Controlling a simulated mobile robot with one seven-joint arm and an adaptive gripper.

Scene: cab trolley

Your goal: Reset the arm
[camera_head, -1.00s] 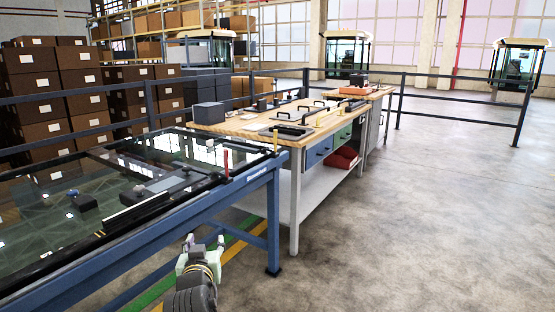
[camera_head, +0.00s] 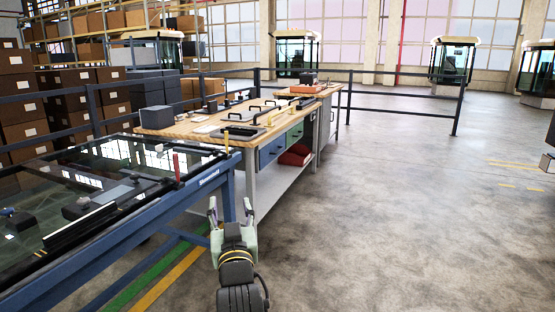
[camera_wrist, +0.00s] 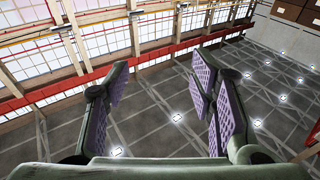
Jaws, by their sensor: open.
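A blue-framed glass-topped table (camera_head: 190,190) stands at the left. A wooden workbench (camera_head: 185,130) with tools, a dark box (camera_head: 156,118) and drawers stands behind it. Dark railings (camera_head: 400,92) run behind the benches. The concrete floor (camera_head: 400,210) at right is clear.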

